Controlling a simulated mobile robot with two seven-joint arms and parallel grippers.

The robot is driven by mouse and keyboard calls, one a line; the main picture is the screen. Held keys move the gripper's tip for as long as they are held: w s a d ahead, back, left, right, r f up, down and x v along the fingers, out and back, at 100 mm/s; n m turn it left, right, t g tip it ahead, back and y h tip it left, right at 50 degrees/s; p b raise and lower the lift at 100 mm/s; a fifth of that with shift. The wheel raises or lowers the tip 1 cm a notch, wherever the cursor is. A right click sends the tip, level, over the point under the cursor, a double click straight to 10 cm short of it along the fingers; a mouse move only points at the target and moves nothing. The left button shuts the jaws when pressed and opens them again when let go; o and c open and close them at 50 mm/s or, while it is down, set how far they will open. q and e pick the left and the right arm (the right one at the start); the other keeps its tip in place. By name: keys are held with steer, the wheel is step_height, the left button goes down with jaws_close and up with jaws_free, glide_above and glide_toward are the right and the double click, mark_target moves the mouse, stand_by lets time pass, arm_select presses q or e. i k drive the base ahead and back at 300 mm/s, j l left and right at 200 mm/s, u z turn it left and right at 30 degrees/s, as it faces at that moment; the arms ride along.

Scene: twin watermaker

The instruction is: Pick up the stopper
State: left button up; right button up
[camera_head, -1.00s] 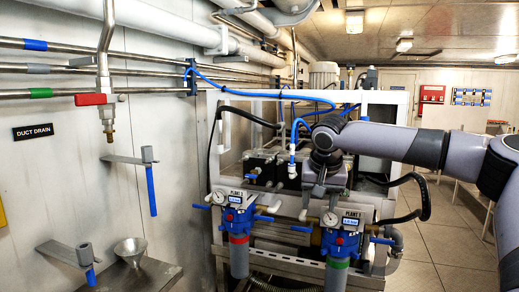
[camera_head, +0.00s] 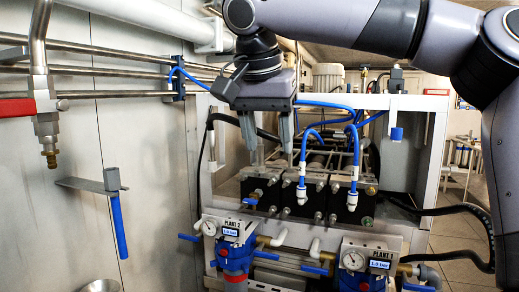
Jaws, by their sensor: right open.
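My right gripper (camera_head: 268,148) hangs from the top centre, its two grey fingers pointing down and apart. It is open and looks empty. It is in front of or above the back left of the black block unit (camera_head: 262,190) in the white frame; the exact depth is unclear. No part is plainly recognisable as the stopper. A grey cylinder with a blue rod (camera_head: 118,226) hangs at a wall bracket on the left, well away from the gripper. A small blue cap (camera_head: 397,134) shows at the right of the frame. My left gripper is out of view.
Blue hoses (camera_head: 357,155) rise from the block unit right of the gripper. Two gauges, by PLANT 2 (camera_head: 208,227) and PLANT 1 (camera_head: 353,260), stand in front. A red-handled valve (camera_head: 45,110) and steel pipes run along the left wall.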

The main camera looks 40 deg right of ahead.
mark_target(261, 148)
steer(key=i+l, duration=0.7)
steer(key=l, duration=0.2)
